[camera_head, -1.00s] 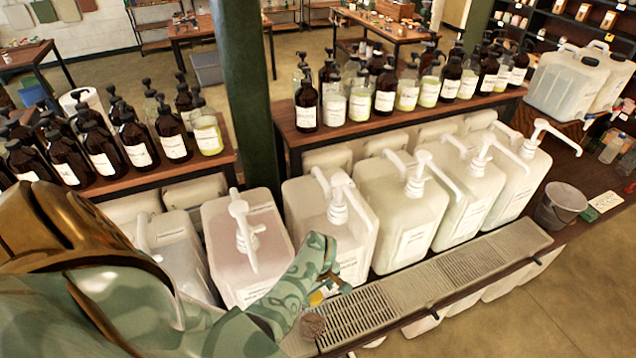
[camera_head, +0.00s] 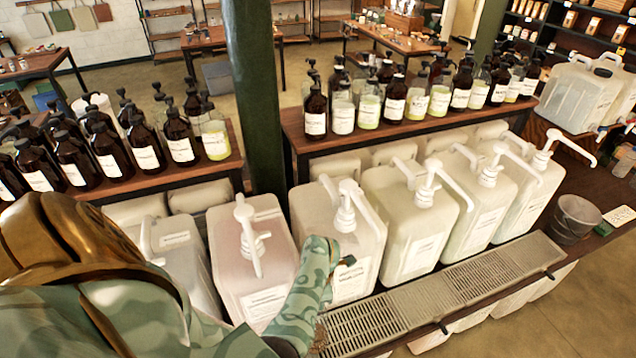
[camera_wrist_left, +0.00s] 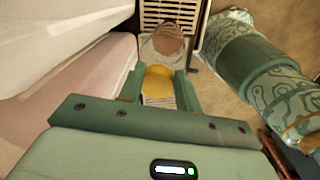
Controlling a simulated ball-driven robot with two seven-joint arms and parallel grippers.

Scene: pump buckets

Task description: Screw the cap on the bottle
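In the left wrist view, a round yellow thing, apparently the cap (camera_wrist_left: 157,85), sits closely between the two fingers of my left gripper (camera_wrist_left: 163,90). A rounded, clear-walled vessel with a brownish surface, apparently the bottle (camera_wrist_left: 165,45), lies just beyond it, by the drain grate. Whether cap and bottle touch cannot be told. In the head view, a green patterned arm part of mine covers the gripper and most of this spot. Another patterned arm of mine passes at the right of the wrist view, close to the bottle; its gripper fingers are not visible.
White pump jugs (camera_head: 405,225) stand in a row behind the metal drain grates (camera_head: 360,322). A pinkish jug (camera_head: 262,285) stands close to my arm. Brown bottles crowd the raised wooden shelves behind. A grey bucket (camera_head: 572,218) stands at the right. Open floor lies in front.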

